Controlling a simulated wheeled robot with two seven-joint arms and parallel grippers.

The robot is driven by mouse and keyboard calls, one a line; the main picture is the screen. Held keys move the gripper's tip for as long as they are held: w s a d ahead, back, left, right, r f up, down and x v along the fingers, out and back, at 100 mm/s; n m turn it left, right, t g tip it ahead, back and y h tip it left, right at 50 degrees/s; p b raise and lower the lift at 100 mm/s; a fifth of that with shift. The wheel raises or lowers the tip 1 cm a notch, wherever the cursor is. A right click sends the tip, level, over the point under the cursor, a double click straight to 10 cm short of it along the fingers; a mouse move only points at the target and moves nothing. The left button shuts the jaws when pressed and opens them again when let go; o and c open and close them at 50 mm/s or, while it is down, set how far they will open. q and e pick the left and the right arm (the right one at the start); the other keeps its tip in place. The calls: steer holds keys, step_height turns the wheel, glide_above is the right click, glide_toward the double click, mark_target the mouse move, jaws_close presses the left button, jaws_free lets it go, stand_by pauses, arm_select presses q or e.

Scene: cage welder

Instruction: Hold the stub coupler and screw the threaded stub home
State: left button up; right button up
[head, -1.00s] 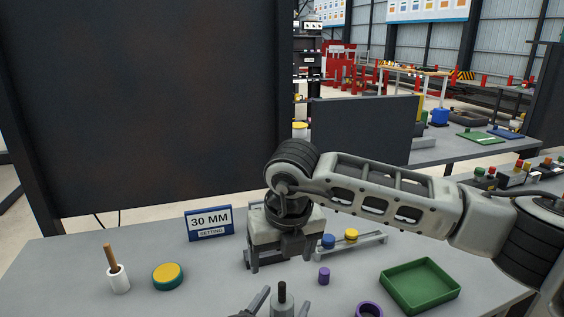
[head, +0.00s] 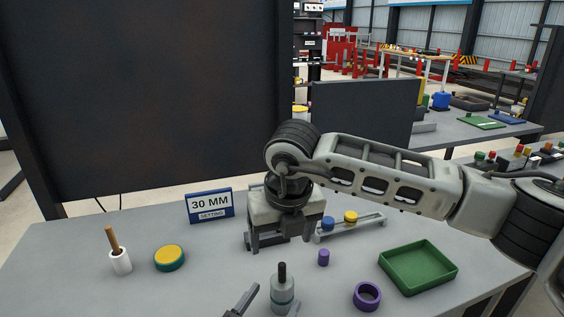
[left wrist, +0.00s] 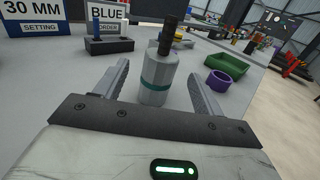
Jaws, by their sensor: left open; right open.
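The stub coupler (head: 282,293) is a grey cylinder with a teal band, upright on the table at the front. The dark threaded stub (head: 282,271) stands upright in its top. In the left wrist view the coupler (left wrist: 157,75) and stub (left wrist: 168,33) stand between the spread fingers. My left gripper (head: 268,301) is open around the coupler's sides, with visible gaps in the left wrist view (left wrist: 155,92). My right gripper (head: 281,238) is open and empty, pointing down farther back. The coupler's lower part is partly cut by the head view's bottom edge.
A purple ring (head: 367,289), a small purple cylinder (head: 323,257) and a green tray (head: 418,281) lie to the right. A yellow-topped disc (head: 169,256), a white cup with a wooden handle (head: 120,261) and the 30 MM sign (head: 210,205) are left. A BLUE ORDER sign (left wrist: 106,17) stands behind.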

arm_select(q)
steer(key=o, duration=0.6)
steer(key=shift+c, duration=0.2)
